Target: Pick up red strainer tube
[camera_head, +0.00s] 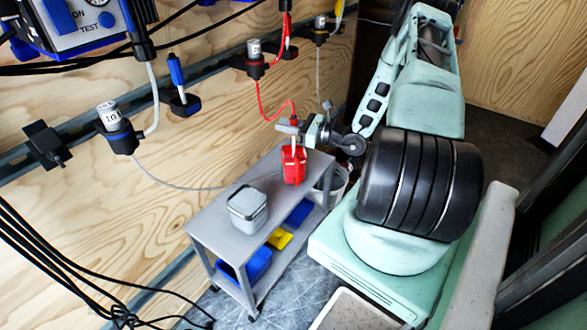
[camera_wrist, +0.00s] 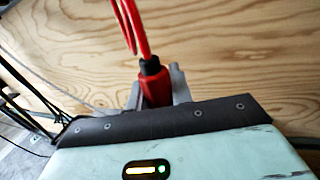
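The red strainer tube (camera_wrist: 155,88) stands between my gripper's grey fingers in the wrist view, with a black collar and a red hose at its upper end. My gripper (camera_wrist: 158,92) appears shut on it, with a finger against each side. In the head view my gripper (camera_head: 294,127) is level with the top of the tube, just above a red holder (camera_head: 294,166) on the cart. The tube's lower end is hidden, so I cannot tell whether it sits in the holder.
The grey cart (camera_head: 213,226) carries a grey lidded box (camera_head: 248,207) left of the holder, with blue and yellow bins below. The red hose (camera_head: 262,100) runs up to a bottle (camera_head: 255,58) on the wooden wall. Black cables (camera_head: 50,260) hang at the lower left.

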